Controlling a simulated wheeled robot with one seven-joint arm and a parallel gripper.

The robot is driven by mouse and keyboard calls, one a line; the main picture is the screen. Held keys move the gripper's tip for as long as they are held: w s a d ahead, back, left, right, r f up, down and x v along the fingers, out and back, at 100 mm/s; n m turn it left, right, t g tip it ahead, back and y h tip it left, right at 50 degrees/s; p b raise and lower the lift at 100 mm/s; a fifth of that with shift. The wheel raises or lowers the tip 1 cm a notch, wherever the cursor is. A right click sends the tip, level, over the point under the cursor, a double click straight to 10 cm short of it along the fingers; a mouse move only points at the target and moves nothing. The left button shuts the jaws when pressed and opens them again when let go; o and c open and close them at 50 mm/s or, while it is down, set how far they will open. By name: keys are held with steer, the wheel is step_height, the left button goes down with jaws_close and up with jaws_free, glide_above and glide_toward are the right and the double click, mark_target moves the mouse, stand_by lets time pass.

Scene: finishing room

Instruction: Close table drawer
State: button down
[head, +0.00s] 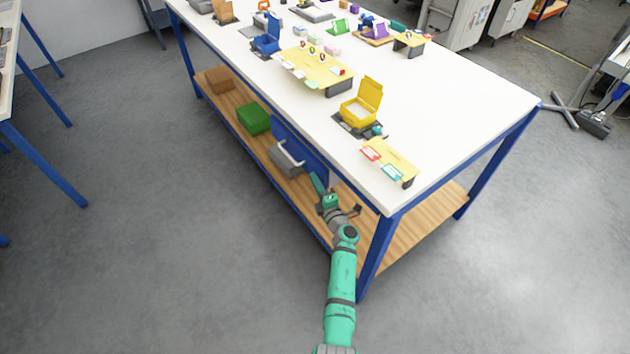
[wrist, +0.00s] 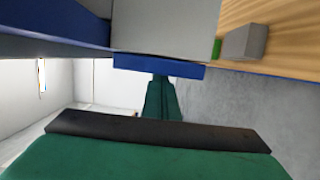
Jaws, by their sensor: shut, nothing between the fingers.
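My gripper (head: 317,184) is shut and empty, at the near side of the drawer and below the tabletop. In the wrist view the closed green fingers (wrist: 162,98) point toward a blue strip (wrist: 160,66) under a grey face (wrist: 165,27). I cannot tell whether the fingertips touch it.
The white table (head: 440,110) has blue legs and a wooden lower shelf (head: 430,225). A green box (head: 254,119) and a brown box (head: 220,80) sit on the shelf beyond the drawer. A blue leg (head: 377,250) stands close to my arm. The floor left of the table is clear.

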steer(key=s+a+m+t+h, duration=0.15)
steer(key=s+m, duration=0.45)
steer(key=s, duration=1.9)
steer(key=s+d+r+m+h, duration=0.2)
steer(key=s+r+m, duration=0.2)
steer(key=s, duration=0.7)
steer(key=s+d+r+m+g+h, duration=0.1)
steer(key=s+r+m, duration=0.4)
steer(key=s, duration=0.7)
steer(key=s+d+r+m+g+h, duration=0.1)
steer(key=s+d+r+m+h, duration=0.2)
steer(key=s+m, duration=0.5)
steer(key=s+d+r, duration=0.1)
steer(key=s, duration=0.3)
steer(key=shift+d+r+h, duration=0.2)
steer(key=shift+d+h, duration=0.15)
steer(key=shift+d, duration=0.05)
steer(key=shift+s, duration=0.1)
